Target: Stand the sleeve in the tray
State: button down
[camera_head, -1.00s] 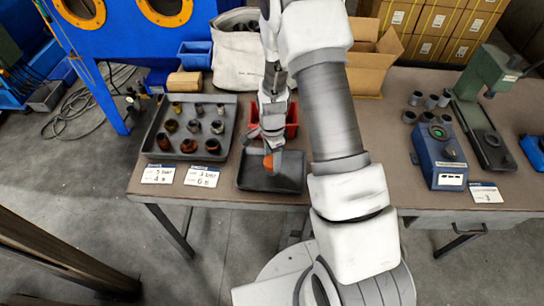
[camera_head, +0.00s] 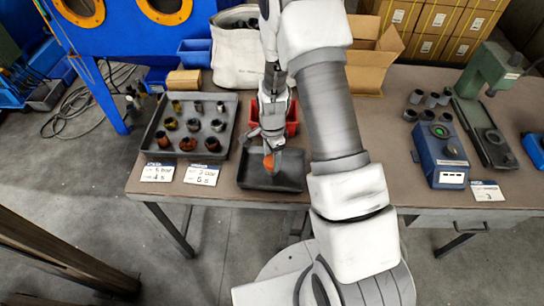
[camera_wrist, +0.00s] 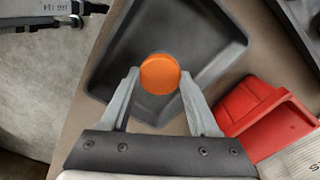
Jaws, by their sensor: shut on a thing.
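My gripper (camera_head: 269,152) is shut on an orange round piece, the sleeve (camera_wrist: 160,74), held between the two fingertips in the wrist view. The sleeve's orange side also shows below the fingers in the head view (camera_head: 269,163). Its near end looks like a plain orange disc; its far end is hidden. The empty dark shallow tray (camera_head: 288,183) lies at the front edge of the table, under the gripper. In the wrist view the tray (camera_wrist: 215,45) spreads behind the sleeve. I cannot tell whether the sleeve touches the tray floor.
A larger grey tray (camera_head: 161,127) with several dark and brown sleeves stands to the left, with white label cards (camera_head: 201,175) before it. A red bin (camera_head: 292,117) stands just behind the dark tray. A blue device (camera_head: 440,160) and a green press (camera_head: 488,95) stand right.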

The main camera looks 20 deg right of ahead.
jog(key=shift+f, duration=0.2)
jog(key=shift+c, duration=0.2)
grip_release()
notch_tip(320, 180, up, 17)
jog(key=s+r+n+t, duration=0.1)
jog(key=s+r+n, duration=0.3)
jog(key=r, duration=0.3)
jog(key=s+r+n+t, duration=0.2)
jog(key=s+r+n, duration=0.25)
jog(key=r, duration=0.35)
jog(key=s+r+n+t, duration=0.1)
jog(key=s+r+n, duration=0.1)
jog(key=s, duration=0.4)
jog(key=s+r+n+t, duration=0.1)
jog(key=s+r+n, duration=0.2)
jog(key=s+n, duration=0.2)
jog(key=shift+s+r+t+p, duration=0.2)
jog(key=shift+s+t+p, duration=0.1)
jog(key=shift+s, duration=0.2)
